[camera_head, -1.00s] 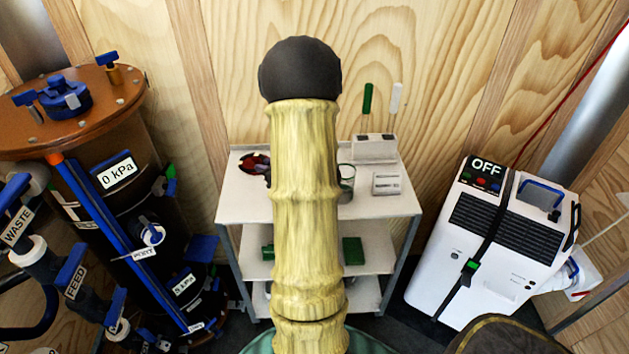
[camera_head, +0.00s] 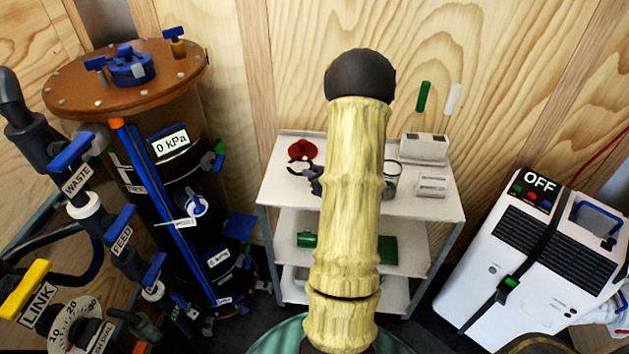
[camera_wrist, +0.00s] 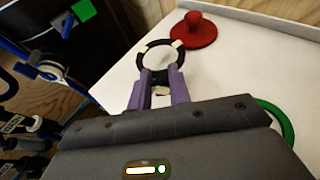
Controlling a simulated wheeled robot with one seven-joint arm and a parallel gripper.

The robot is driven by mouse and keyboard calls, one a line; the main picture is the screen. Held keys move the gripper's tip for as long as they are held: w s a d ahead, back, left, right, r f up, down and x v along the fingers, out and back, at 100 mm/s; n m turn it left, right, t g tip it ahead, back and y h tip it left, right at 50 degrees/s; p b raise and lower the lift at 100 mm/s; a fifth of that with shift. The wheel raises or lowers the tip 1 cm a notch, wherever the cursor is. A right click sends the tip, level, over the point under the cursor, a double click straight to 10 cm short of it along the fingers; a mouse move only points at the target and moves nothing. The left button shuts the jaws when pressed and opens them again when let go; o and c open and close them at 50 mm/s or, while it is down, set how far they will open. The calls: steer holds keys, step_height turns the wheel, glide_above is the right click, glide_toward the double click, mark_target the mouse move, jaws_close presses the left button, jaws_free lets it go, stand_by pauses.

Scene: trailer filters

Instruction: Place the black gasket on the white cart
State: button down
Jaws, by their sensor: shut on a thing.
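The black gasket (camera_wrist: 140,60), a thin ring with pale patches, is between the purple fingertips of my gripper (camera_wrist: 160,88) in the wrist view. My gripper is shut on its near edge. The white cart (camera_wrist: 215,75) has a flat white top, and the gasket is over that top near its left side; I cannot tell whether it touches. In the head view, the cart (camera_head: 285,190) stands against the wood wall, with the gasket (camera_head: 292,167) and my gripper (camera_head: 312,176) at the left of its top. My arm hides the middle of the cart.
A red knobbed disc (camera_wrist: 195,32) lies just beyond the gasket. A green-rimmed round thing (camera_wrist: 278,122) is at the right. A white box (camera_head: 424,148) stands at the cart's back right. The dark filter column (camera_head: 175,190) is left; a white OFF unit (camera_head: 530,260) is right.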

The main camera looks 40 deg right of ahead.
steer(key=shift+f, duration=1.75)
steer(key=shift+f, duration=0.1)
steer(key=c, duration=1.3)
jaws_free()
steer(key=v, duration=1.2)
steer(key=shift+b, duration=0.3)
